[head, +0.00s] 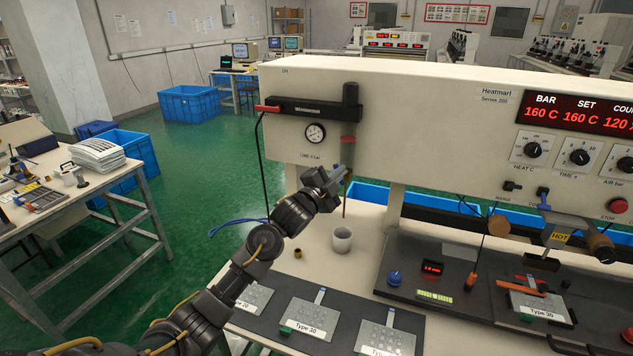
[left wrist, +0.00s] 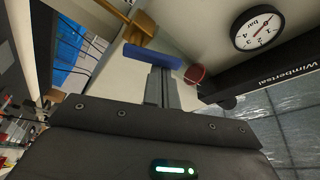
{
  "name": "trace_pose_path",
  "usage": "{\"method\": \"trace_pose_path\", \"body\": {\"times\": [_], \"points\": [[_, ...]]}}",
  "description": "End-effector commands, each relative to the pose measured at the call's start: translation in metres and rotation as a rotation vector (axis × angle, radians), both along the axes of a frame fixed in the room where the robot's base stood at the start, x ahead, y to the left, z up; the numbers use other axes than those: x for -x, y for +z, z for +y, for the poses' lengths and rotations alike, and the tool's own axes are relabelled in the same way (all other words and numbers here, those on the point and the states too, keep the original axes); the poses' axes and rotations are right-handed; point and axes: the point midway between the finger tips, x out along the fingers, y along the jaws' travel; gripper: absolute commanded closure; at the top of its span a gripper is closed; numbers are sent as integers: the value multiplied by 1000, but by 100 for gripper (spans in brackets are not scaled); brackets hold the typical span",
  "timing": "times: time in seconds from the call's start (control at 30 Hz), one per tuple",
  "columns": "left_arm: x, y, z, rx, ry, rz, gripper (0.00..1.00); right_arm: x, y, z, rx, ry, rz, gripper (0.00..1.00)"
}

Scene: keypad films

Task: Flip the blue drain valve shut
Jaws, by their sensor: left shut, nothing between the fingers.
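The blue drain valve lever (left wrist: 152,55) shows in the left wrist view as a blue bar lying across just beyond my fingertips. I cannot tell if they touch it. That gripper, also in the left wrist view (left wrist: 162,80), is shut and empty. It is just below the dark filter unit with a red-brown bowl (head: 348,146) on the front of the machine. A thin brown tube (head: 345,202) hangs below the gripper. My right gripper is not in view.
A round pressure gauge (head: 315,133) and a black bar with a red end (head: 312,109) are beside the filter unit. Plates with labels (head: 310,318) lie in front.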

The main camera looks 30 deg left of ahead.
Motion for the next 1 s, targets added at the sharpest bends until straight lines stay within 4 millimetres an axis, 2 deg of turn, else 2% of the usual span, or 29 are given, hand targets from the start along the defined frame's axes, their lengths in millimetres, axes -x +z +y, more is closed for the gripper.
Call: {"method": "trace_pose_path", "body": {"times": [0.17,0.43,0.8,0.9,1.0], "points": [[-4,-4,-6,171,-16,-11,100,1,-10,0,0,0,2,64],[-3,-8,3,426,-15,-29,100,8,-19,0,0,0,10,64],[-3,-16,13,769,-13,-55,100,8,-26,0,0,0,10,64],[-2,-18,15,850,-12,-61,100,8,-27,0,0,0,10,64],[-3,-17,16,852,-13,-62,100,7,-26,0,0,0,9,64]]}}
